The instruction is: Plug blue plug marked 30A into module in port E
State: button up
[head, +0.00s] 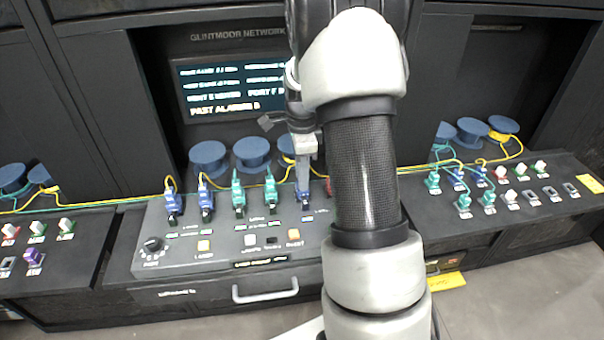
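My gripper (305,158) points down over the sloped panel of the middle console (190,243), left of my arm. Its fingertips are right at a blue plug (303,197), which stands upright at the panel's row of ports. I see the fingers nearly edge-on, so whether they are shut on this plug or around it is unclear. Other blue plugs (205,205) and (173,207) stand in the row to the left, with two green plugs (239,202) and (270,196) between. The 30A mark and port letters are too small to read. My arm hides the panel's right part.
A lit screen (228,88) stands behind the console, with blue spools (208,157) below it. The panel front has a knob (153,244) and buttons (204,246). Side consoles with plugs stand left (75,255) and right (520,225). Yellow and green cables run behind the plugs.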

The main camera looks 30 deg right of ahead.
jog(key=o, duration=0.4)
jog(key=shift+c, duration=0.2)
jog(key=shift+r, duration=0.1)
notch_tip(320, 180, up, 17)
jog(key=shift+r+p, duration=0.15)
jog(key=shift+p, duration=0.15)
jog(key=shift+o, duration=0.4)
dwell(1.7)
